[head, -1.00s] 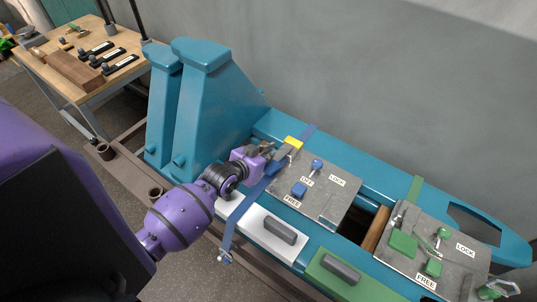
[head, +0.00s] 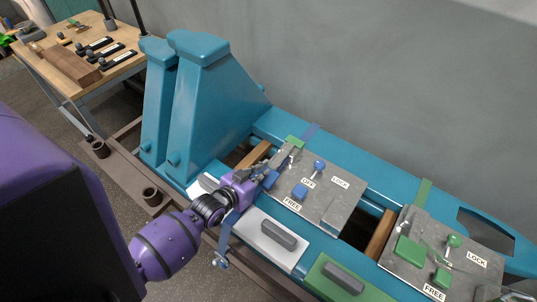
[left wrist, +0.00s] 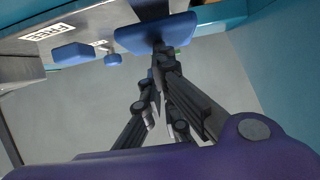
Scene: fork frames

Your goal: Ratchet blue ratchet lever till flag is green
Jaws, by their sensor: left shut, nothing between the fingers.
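A small flag (head: 294,141) at the back of the blue strap's ratchet is green. My left gripper (head: 286,158) is shut and empty beside the ratchet, its fingers partly overlapping it in the head view. A flat blue piece, which looks like the ratchet lever (head: 270,179), lies close to the fingers. A blue plate, likely the same lever, shows at the top of the left wrist view (left wrist: 155,33), with my dark fingers (left wrist: 157,85) just below it. I cannot tell whether they touch.
A grey panel (head: 334,205) with a blue knob (head: 319,165) and blue block (head: 299,192) lies right of the gripper. A second panel with green parts (head: 408,250) is farther right. A tall teal upright (head: 205,110) rises at left. A white block (head: 262,244) lies in front.

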